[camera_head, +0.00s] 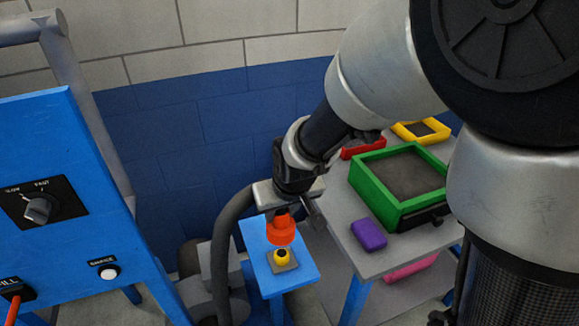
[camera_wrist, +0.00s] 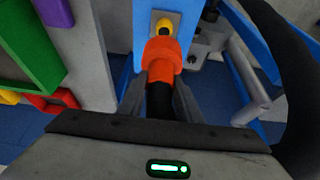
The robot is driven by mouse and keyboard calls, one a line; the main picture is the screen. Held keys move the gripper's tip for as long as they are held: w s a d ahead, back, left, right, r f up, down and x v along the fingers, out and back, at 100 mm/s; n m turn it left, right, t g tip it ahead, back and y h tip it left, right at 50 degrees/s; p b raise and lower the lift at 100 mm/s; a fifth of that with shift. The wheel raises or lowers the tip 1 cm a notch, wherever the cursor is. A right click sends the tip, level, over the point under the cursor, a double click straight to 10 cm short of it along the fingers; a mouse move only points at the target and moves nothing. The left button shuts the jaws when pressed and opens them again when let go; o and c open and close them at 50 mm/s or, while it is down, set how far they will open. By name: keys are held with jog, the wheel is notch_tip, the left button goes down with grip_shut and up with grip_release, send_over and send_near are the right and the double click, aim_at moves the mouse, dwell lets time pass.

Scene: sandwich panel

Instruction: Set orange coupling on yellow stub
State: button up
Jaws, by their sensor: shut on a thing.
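The orange coupling (camera_head: 281,231) is in my gripper (camera_head: 284,212), held above the small blue stand (camera_head: 256,240). In the wrist view the coupling (camera_wrist: 160,58) sits between the two grey fingers of my gripper (camera_wrist: 160,85), with a black hose part behind it. The yellow stub (camera_head: 282,256) stands on a grey plate on the blue stand, just below the coupling in the head view. In the wrist view the stub (camera_wrist: 163,25) shows just beyond the coupling's front end, partly hidden by it. Whether the two touch I cannot tell.
A grey table (camera_head: 385,255) to the right holds a green-framed tray (camera_head: 365,183), a purple block (camera_head: 369,234), and red and yellow frames. A blue panel (camera_head: 60,170) with a knob and white button stands at left. A thick dark hose (camera_head: 224,250) curves beside the stand.

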jog(key=shift+f+b, duration=3.85)
jog(key=shift+f, duration=1.1)
jog(key=shift+f+b, duration=0.55)
jog(key=shift+f, duration=0.1)
jog(key=o, duration=1.2)
jog(key=shift+o, duration=0.2)
jog(key=shift+r, duration=0.1)
jog(key=p+v, duration=0.4)
jog(key=v, duration=1.3)
jog(key=s+d+r+m+t+h, duration=0.1)
jog(key=s+d+r+m, duration=0.25)
jog(key=d, duration=0.55)
jog(key=s+d+r+m+h, duration=0.1)
jog(key=s+d+r+m, duration=0.1)
jog(key=s+d+r, duration=0.45)
notch_tip(320, 180, up, 13)
jog(key=w+d+p, duration=0.1)
jog(key=p, duration=1.4)
jog(key=shift+d+f, duration=0.2)
jog(key=shift+d, duration=0.15)
